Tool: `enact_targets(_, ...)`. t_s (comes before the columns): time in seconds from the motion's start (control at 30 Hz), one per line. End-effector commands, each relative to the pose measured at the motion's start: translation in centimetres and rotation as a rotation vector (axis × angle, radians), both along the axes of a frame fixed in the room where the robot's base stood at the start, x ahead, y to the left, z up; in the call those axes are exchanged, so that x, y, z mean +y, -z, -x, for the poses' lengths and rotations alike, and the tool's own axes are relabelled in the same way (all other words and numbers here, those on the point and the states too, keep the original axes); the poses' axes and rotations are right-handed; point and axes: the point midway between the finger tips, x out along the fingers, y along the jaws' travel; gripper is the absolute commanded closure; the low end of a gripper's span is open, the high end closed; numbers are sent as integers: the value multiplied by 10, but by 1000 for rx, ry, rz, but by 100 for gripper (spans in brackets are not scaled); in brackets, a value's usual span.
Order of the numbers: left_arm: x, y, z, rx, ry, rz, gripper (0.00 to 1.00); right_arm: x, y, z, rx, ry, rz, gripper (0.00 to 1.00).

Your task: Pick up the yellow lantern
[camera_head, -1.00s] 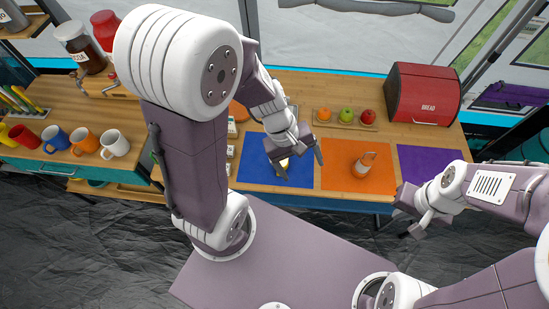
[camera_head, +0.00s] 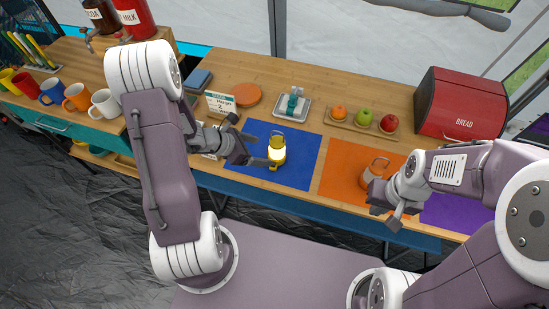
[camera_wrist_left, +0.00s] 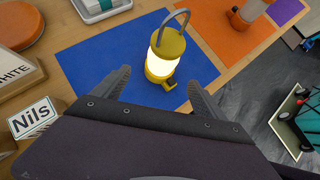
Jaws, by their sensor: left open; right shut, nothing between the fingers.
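The yellow lantern (camera_head: 277,150) stands upright and glowing on the blue mat (camera_head: 303,167). It also shows in the left wrist view (camera_wrist_left: 166,52), with its grey handle raised at the top. My left gripper (camera_head: 258,148) is open and level beside the lantern, on its left. In the left wrist view my left gripper's two fingers (camera_wrist_left: 152,82) spread to either side of the lantern's lower part, and the lantern lies ahead between them, not gripped. My right gripper (camera_head: 384,213) is shut and empty over the front of the orange mat (camera_head: 340,180).
An orange lantern (camera_head: 375,172) stands on the orange mat. Behind are a scale (camera_head: 292,105), a fruit tray (camera_head: 352,127) and a red bread box (camera_head: 462,103). A sign card (camera_head: 219,104) and an orange disc (camera_head: 247,94) are near the left arm. Mugs (camera_head: 77,97) stand at far left.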

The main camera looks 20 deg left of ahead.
Motion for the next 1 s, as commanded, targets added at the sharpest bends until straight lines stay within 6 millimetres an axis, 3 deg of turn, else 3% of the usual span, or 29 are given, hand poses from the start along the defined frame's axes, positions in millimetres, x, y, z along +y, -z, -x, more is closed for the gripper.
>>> enact_targets(0.3, -19, 25, -17, 0, 5, -1, 18, 0, 6, 0, 0, 0, 0, 100)
enact_targets(0.47, -22, 28, -20, -2, 4, -1, 18, 0, 6, 0, 0, 0, 0, 100)
enact_targets(0.73, -46, 58, -42, 0, 6, -1, 18, 0, 10, 0, 0, 0, 0, 100)
enact_targets(1.0, -48, 61, -45, -2, 2, -1, 18, 0, 10, 0, 0, 0, 0, 100)
